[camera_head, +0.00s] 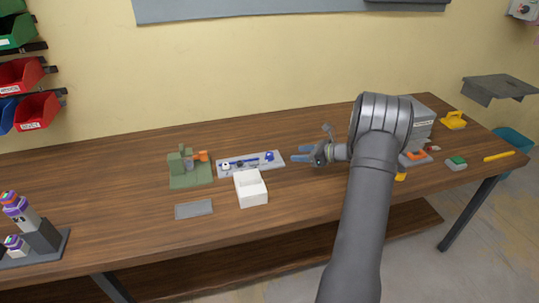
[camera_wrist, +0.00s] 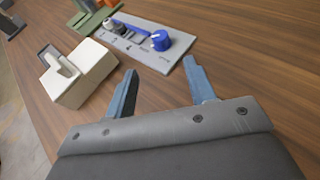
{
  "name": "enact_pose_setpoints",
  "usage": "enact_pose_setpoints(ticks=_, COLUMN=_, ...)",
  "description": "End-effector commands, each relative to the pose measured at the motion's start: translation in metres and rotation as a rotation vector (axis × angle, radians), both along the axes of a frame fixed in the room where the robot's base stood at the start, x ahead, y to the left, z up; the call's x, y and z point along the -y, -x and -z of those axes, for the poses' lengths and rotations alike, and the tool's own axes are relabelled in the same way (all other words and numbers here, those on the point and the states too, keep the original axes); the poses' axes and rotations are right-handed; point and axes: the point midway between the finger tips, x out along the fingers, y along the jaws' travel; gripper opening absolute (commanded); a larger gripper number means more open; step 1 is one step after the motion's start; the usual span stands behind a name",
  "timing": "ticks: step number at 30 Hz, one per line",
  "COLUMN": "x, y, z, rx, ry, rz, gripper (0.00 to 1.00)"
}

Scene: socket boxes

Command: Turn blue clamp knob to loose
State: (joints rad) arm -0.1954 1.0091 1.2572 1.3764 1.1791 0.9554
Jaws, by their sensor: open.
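The blue clamp knob (camera_wrist: 161,40) stands on the right end of a light grey plate (camera_wrist: 182,45) in the wrist view. In the head view the knob (camera_head: 269,156) is small, on the plate (camera_head: 279,166) near mid-table. A blue bar and a dark and white fitting sit on the same plate. My gripper (camera_head: 300,154) is right of the plate, apart from the knob. In the wrist view my gripper (camera_wrist: 160,75) has its two blue fingers spread with nothing between them. The knob is beyond the fingertips. Its exact setting is too small to read.
A white box (camera_head: 251,190) stands in front of the plate, left of my fingers in the wrist view (camera_wrist: 72,85). A green fixture (camera_head: 190,178) is left of the plate. A grey pad (camera_head: 194,209) lies in front. Bare tabletop lies between gripper and plate.

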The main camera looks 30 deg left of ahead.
Motion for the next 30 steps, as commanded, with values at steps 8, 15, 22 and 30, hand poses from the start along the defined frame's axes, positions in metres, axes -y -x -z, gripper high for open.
enact_pose_setpoints(ticks=8, x=-0.059, y=0.002, z=0.025, rx=0.001, ry=0.002, rz=-0.006, gripper=0.5)
enact_pose_setpoints(ticks=15, x=-0.104, y=0.001, z=0.044, rx=0.002, ry=0.002, rz=-0.004, gripper=0.5)
enact_pose_setpoints(ticks=22, x=-0.131, y=0.001, z=0.054, rx=0.002, ry=0.003, rz=-0.003, gripper=0.5)
enact_pose_setpoints(ticks=30, x=-0.136, y=0.001, z=0.056, rx=0.003, ry=0.002, rz=-0.002, gripper=0.5)
